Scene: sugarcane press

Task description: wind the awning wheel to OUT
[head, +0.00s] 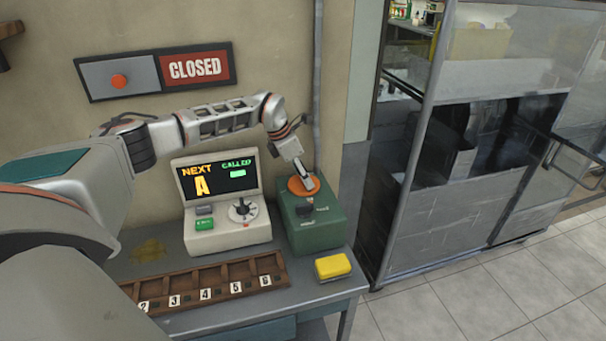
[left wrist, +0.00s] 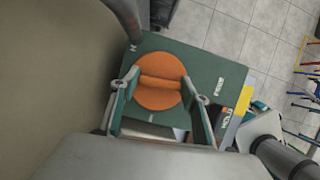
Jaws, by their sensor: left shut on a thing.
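An orange round knob (head: 293,187) sits on top of a green box (head: 318,228) on the desk. In the left wrist view the knob (left wrist: 158,99) is an orange disc with a raised bar across its middle. My left gripper (head: 304,179) reaches down onto it from above. In the left wrist view its two fingers (left wrist: 160,80) stand at either side of the bar, shut on the knob. Small pale lettering on the green box is too small to read surely, and no OUT mark can be made out. My right gripper is not in view.
A cream console (head: 228,236) with a NEXT/CALLED screen stands left of the green box. A wooden numbered tray (head: 190,277) and a yellow block (head: 333,266) lie in front. A CLOSED sign panel (head: 155,72) hangs on the wall. A metal-framed glass cabinet (head: 470,150) stands right.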

